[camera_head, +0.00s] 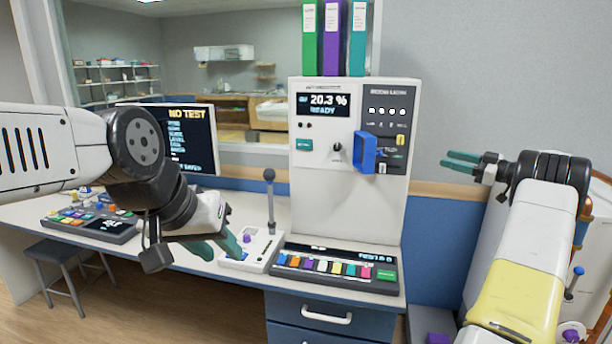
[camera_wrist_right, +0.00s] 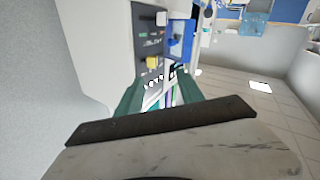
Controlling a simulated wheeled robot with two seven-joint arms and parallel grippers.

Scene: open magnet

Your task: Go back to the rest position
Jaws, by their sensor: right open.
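My right gripper (camera_head: 460,162) is open and empty, to the right of the white control cabinet (camera_head: 312,175) in the head view. In the right wrist view its teal fingers (camera_wrist_right: 160,92) stand apart, with the cabinet's dark panel beyond them. A blue handle block (camera_head: 364,152) sticks out from this panel; it also shows in the right wrist view (camera_wrist_right: 180,40). My left gripper (camera_head: 214,250) points down beside the white lever unit (camera_head: 262,250) at the desk's front. Its two teal fingers look apart, with nothing seen between them.
A button console (camera_head: 335,270) lies before the cabinet, and another console (camera_head: 92,222) is at the left. A monitor (camera_head: 190,140) reads "NO TEST". Several binders (camera_head: 332,38) stand on the cabinet. A stool (camera_head: 62,262) is at lower left. Space right of the cabinet is open before the wall.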

